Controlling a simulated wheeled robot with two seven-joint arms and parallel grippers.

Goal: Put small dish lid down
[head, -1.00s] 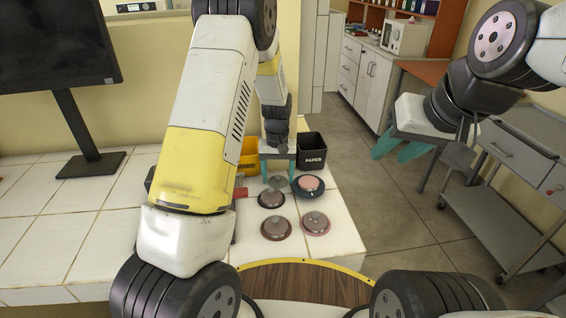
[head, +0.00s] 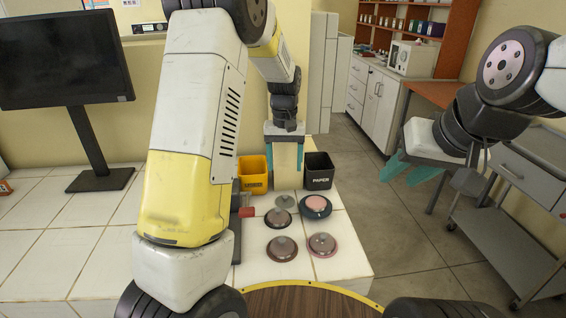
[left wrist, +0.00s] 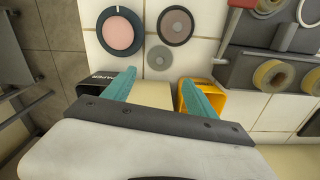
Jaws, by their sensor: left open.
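The small dish lid, a small grey disc (head: 285,201), lies flat on the white tiled bench top, beside a dark-rimmed dish with a pink inside (head: 316,206). It also shows in the left wrist view (left wrist: 160,58), apart from the fingers. My left gripper (head: 284,165) is open and empty, above and behind the disc; its teal fingers show in the left wrist view (left wrist: 160,84). My right gripper (head: 408,174) is open and empty, out over the floor to the right of the bench.
Dark lidded dishes (head: 278,219) (head: 282,249) and a reddish-rimmed one (head: 322,245) stand close by. A yellow bin (head: 252,182) and a black PAPER bin (head: 319,180) flank my left gripper. A grey rack (left wrist: 265,70) stands beside the dishes. The bench's left side has free room.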

